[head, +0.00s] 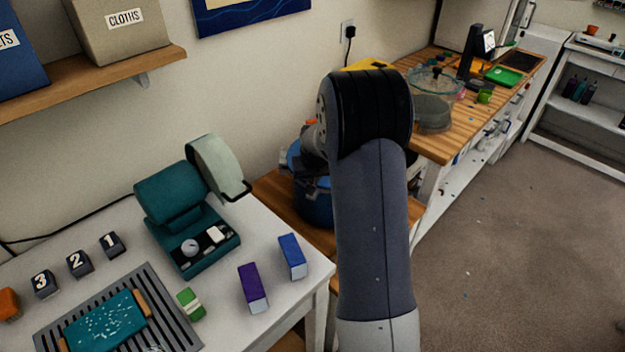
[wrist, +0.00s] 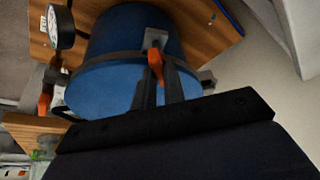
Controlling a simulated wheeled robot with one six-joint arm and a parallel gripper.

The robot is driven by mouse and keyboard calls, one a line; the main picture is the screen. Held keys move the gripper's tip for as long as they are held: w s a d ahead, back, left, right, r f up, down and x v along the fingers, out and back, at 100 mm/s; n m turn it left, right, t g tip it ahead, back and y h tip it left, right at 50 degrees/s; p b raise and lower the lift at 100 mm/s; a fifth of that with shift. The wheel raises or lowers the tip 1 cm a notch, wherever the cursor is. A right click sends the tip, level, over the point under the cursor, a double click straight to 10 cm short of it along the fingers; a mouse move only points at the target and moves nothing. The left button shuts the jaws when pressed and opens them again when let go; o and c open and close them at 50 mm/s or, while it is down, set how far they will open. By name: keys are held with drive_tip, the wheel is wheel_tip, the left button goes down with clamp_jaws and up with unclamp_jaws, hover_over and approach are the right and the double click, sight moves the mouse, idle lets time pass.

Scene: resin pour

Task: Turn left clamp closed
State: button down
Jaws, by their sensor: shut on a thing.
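A blue pot (head: 313,207) with a dark rim band stands on a low wooden surface behind my arm. It fills the middle of the wrist view (wrist: 115,85). The left clamp, an orange lever (wrist: 156,64), sits at the pot's rim. My gripper (wrist: 160,60) is shut on it, with its dark fingers on either side. A second orange clamp (wrist: 45,103) shows at the far left of the wrist view, apart from my gripper. In the head view my gripper (head: 308,172) is at the pot's upper left side, and my arm hides much of the pot.
A round gauge (wrist: 53,25) stands near the pot's rim. The white table (head: 300,270) at left holds a teal machine (head: 165,190), a purple box (head: 252,287) and a blue box (head: 291,256). A wooden counter (head: 440,145) runs behind my arm. The floor at right is mostly clear.

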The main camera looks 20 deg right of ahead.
drive_tip(key=m+b, duration=0.1)
drive_tip(key=m+h+b, duration=0.1)
drive_tip(key=m+b, duration=0.1)
drive_tip(key=shift+a+f, duration=0.1)
drive_tip(key=shift+f, duration=0.15)
drive_tip(key=shift+w+r+m+g+h+b, duration=0.15)
drive_tip(key=shift+m+g+h+b, duration=0.4)
drive_tip(key=shift+m+b, duration=1.05)
drive_tip(key=shift+r, duration=0.1)
drive_tip(key=c, duration=1.5)
unclamp_jaws()
drive_tip(key=v, duration=1.1)
drive_tip(key=shift+a, duration=0.1)
drive_tip(key=shift+f, duration=0.25)
